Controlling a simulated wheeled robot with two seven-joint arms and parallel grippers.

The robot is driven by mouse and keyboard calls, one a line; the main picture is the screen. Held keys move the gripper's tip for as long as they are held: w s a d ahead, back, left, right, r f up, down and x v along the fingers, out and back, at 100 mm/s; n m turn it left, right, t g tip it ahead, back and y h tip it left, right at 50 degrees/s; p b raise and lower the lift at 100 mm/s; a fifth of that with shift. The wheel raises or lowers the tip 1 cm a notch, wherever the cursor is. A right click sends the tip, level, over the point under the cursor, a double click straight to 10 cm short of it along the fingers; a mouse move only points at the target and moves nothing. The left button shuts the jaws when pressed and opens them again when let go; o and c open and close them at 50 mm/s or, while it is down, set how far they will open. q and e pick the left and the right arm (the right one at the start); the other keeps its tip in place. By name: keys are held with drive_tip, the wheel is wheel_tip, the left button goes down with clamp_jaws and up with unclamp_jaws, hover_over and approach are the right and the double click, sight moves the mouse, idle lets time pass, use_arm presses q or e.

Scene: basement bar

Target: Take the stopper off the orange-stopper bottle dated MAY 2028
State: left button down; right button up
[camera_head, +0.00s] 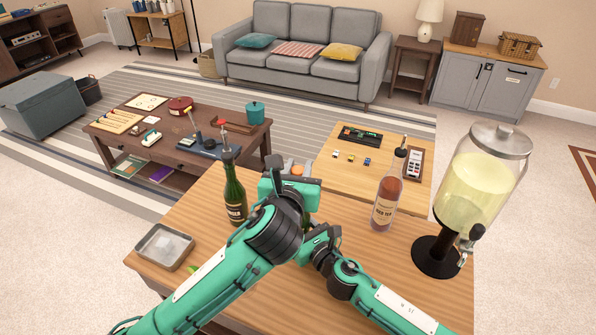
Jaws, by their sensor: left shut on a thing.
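My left gripper (290,176) is over the middle of the near wooden table, seen from behind its wrist. It is shut on a small orange thing (297,170), which looks like the orange stopper. The bottle below is mostly hidden behind my arms, and I cannot read a date on it. My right gripper (318,240) is low beside the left wrist; its fingertips are hidden. A clear bottle of reddish-brown liquid (387,197) stands to the right.
A glass drink dispenser (481,182) on a black base stands at the table's right edge. A metal tray (165,247) lies at the left edge. The near table (190,212) has bare room between the tray and the green bottle. A lower table (345,181) adjoins behind.

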sight(298, 169)
use_arm(q)
drive_tip(key=shift+r, duration=2)
use_arm(e)
drive_tip(key=o, duration=1.5)
drive_tip(key=shift+c, duration=0.2)
drive_tip(key=shift+s+d, duration=0.1)
